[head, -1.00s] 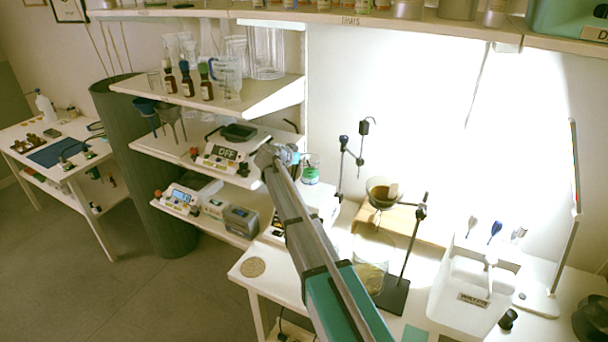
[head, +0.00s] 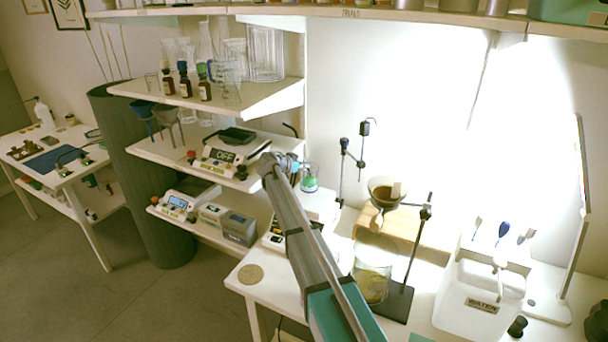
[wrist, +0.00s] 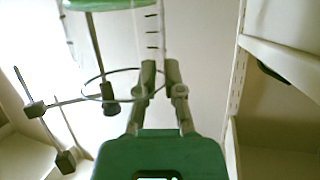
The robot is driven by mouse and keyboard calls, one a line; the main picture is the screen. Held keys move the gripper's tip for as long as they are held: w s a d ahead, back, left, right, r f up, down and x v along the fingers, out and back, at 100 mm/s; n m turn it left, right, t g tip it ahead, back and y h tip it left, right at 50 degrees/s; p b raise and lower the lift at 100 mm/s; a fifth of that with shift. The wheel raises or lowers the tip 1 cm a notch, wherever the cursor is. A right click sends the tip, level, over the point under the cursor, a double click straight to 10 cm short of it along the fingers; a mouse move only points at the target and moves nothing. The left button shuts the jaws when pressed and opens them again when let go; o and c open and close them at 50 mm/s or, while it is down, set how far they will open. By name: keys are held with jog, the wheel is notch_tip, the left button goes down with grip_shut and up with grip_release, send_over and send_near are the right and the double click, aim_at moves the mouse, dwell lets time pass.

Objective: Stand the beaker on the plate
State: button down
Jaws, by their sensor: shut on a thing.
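My gripper (head: 294,165) is shut on a clear beaker (head: 309,172) with green liquid (head: 310,185) low in it. It holds the beaker near the white device (head: 318,205) at the table's left; the gap below is hard to judge. In the wrist view, seemingly upside down, the fingers (wrist: 161,68) meet at the beaker's side, near its rim. The green liquid (wrist: 95,5) shows at the top edge, and dark marks run along the glass. Which thing is the plate is unclear: a device with a dark top (head: 237,135) and OFF display stands on the middle shelf.
A thin stand (head: 341,165) rises right of the beaker. A funnel (head: 386,190) on another stand hangs over a large glass vessel (head: 372,275). A round tan disc (head: 250,274) lies at the table's left corner. Bottles and glassware fill the upper shelf (head: 265,95).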

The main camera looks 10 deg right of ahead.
jog(key=shift+w+f, duration=0.1)
jog(key=shift+w+f+b, duration=0.35)
jog(key=shift+f+b, duration=0.15)
jog(key=shift+b, duration=0.05)
jog(key=shift+f+b, duration=1.45)
jog(key=shift+f, duration=0.1)
jog(key=c, duration=0.8)
grip_release()
jog(key=shift+o, duration=0.2)
jog(key=shift+s+a+r, duration=0.1)
jog(key=shift+s+r, duration=0.05)
jog(key=shift+r, duration=0.1)
jog(key=p+v, duration=0.4)
jog(key=v, duration=0.7)
jog(key=shift+s+a+p, duration=0.15)
jog(key=shift+a+p, duration=0.1)
jog(key=shift+p, duration=0.1)
